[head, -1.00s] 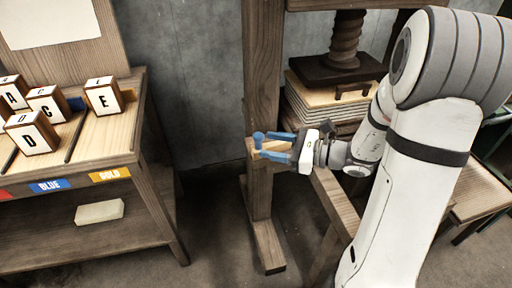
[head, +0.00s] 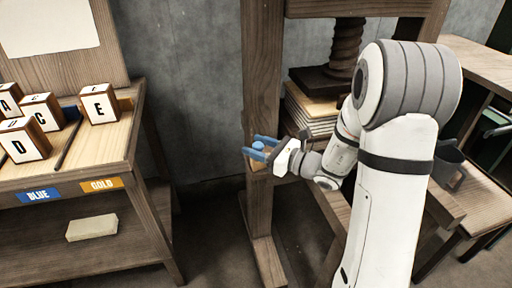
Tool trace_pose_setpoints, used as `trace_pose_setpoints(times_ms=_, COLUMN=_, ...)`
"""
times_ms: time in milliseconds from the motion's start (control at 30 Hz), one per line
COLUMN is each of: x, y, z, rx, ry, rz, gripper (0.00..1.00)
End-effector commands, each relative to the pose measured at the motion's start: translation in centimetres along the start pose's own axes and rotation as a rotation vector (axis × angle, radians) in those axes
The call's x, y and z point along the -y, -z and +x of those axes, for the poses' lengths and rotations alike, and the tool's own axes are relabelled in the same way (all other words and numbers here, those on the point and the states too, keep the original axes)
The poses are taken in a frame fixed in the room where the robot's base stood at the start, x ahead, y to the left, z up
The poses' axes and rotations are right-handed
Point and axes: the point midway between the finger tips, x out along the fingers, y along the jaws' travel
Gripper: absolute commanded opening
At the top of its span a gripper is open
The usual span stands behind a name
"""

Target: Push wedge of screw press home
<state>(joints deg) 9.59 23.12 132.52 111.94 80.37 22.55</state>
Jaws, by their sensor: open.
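The screw press (head: 263,90) is a dark timber frame with a wooden screw (head: 347,45) above a stack of pale boards (head: 310,115). The pale wooden wedge sits at the press's left post and is now mostly hidden behind my gripper. I cannot tell whether the fingers touch the knob or wedge.
A wooden bench (head: 100,157) at the left holds several lettered blocks, including E (head: 99,104), above blue and gold labels. A pale block (head: 92,227) lies on its lower shelf. Floor between bench and press is clear.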

Motion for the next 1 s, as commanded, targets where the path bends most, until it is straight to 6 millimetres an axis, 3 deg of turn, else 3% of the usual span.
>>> trace_pose_setpoints(times_ms=167, x=0.02, y=-0.03, z=-0.02, rx=0.000, ry=0.000, rz=0.000, gripper=0.48)
trace_pose_setpoints(times_ms=767, x=-0.03, y=0.02, z=-0.07, rx=-0.001, ry=-0.001, rz=0.001, gripper=0.00)
trace_pose_setpoints(times_ms=1000, x=-0.07, y=0.03, z=-0.06, rx=-0.001, ry=-0.006, rz=0.001, gripper=0.00)
